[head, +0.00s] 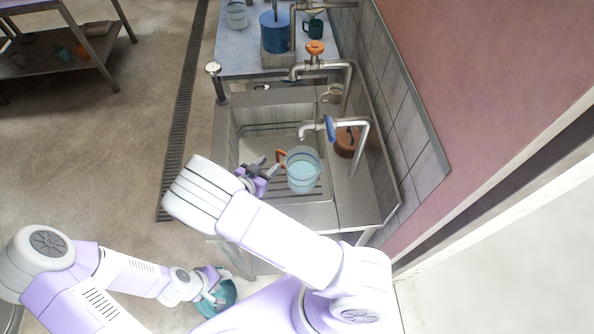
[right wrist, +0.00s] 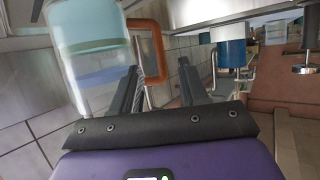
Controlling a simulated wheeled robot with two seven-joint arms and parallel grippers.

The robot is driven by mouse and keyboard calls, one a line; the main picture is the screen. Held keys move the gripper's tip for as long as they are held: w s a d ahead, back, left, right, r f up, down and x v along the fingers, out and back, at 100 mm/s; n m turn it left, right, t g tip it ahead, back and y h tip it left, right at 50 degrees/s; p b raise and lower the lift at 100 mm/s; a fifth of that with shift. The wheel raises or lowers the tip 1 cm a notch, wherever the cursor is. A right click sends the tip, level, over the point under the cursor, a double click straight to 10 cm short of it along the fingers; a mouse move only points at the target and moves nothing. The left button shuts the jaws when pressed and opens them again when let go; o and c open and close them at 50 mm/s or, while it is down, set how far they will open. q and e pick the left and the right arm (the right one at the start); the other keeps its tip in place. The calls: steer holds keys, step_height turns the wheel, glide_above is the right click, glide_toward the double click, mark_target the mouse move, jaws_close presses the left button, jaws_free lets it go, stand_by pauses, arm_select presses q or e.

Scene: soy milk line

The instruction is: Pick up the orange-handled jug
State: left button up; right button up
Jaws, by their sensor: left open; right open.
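The clear jug (head: 303,172) with an orange handle (head: 281,157) is in the sink, under a tap, and holds pale blue liquid. Its handle points left, toward my right gripper (head: 268,167), which is open beside it. In the right wrist view the jug (right wrist: 92,45) fills the upper left, and its handle (right wrist: 157,55) shows between my open right fingers (right wrist: 158,90). I cannot tell whether the fingers touch it. My left gripper (head: 218,290) is low at the left, open, at a teal bucket (head: 228,298).
The steel sink (head: 240,140) has walls around the jug. A brown pot (head: 347,142) stands to the jug's right. A blue container (head: 274,32) is on the far counter.

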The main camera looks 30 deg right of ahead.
mark_target(277, 158)
steer(key=shift+w+d+f, duration=0.15)
steer(key=shift+d, duration=0.35)
steer(key=x, duration=0.5)
steer(key=shift+w+d+f+b, duration=0.1)
steer(key=shift+w+f+b, duration=0.1)
steer(key=shift+b, duration=0.1)
steer(key=shift+c, duration=0.2)
jaws_close()
